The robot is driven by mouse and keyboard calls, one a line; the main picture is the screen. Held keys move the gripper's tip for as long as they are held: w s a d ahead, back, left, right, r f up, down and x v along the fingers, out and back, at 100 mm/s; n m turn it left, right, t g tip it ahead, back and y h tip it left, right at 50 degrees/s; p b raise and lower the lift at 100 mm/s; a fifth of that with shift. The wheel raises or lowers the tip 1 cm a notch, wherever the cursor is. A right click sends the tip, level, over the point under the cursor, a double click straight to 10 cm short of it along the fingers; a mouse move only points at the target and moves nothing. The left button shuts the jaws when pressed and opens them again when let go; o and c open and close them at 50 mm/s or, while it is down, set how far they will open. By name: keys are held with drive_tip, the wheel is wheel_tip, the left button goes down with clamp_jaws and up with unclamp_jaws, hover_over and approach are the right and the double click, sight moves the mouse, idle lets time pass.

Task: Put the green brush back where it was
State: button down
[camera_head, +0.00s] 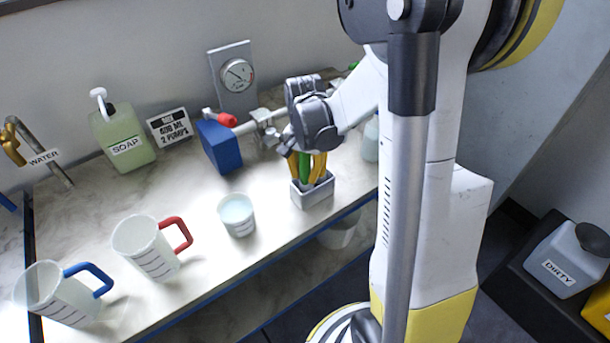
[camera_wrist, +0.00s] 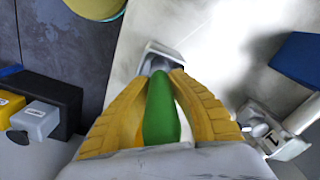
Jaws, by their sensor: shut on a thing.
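The green brush (camera_wrist: 160,112) is between the yellow fingers of my gripper (camera_wrist: 164,88) in the wrist view, and the gripper is shut on it. In the head view the brush's green part (camera_head: 304,167) shows between the fingers of my gripper (camera_head: 308,180), right at a small grey rectangular holder (camera_head: 313,197). The holder also shows beyond the fingertips in the wrist view (camera_wrist: 166,51). The brush's lower end is hidden, so I cannot tell how deep it sits in the holder.
A blue block (camera_head: 219,146) and metal pipe fitting (camera_head: 264,118) stand behind the holder. A cup of liquid (camera_head: 237,214) is to its left, with a red-handled jug (camera_head: 149,248) and blue-handled jug (camera_head: 62,293) further left. A soap bottle (camera_head: 124,138) stands at the back. The table's front edge is close.

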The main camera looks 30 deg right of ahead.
drive_tip(key=shift+f, duration=0.15)
drive_tip(key=c, duration=1.3)
unclamp_jaws()
drive_tip(key=shift+c, duration=0.2)
drive_tip(key=r+p, duration=0.2)
drive_tip(key=r, duration=0.4)
drive_tip(key=r+p, duration=0.2)
drive_tip(key=r, duration=0.4)
drive_tip(key=shift+s+a+r, duration=0.2)
drive_tip(key=s+a+r+n+t, duration=0.7)
drive_tip(key=s+a+n, duration=0.3)
drive_tip(key=a, duration=0.3)
drive_tip(key=shift+s+n, duration=0.2)
drive_tip(key=shift+n, duration=0.3)
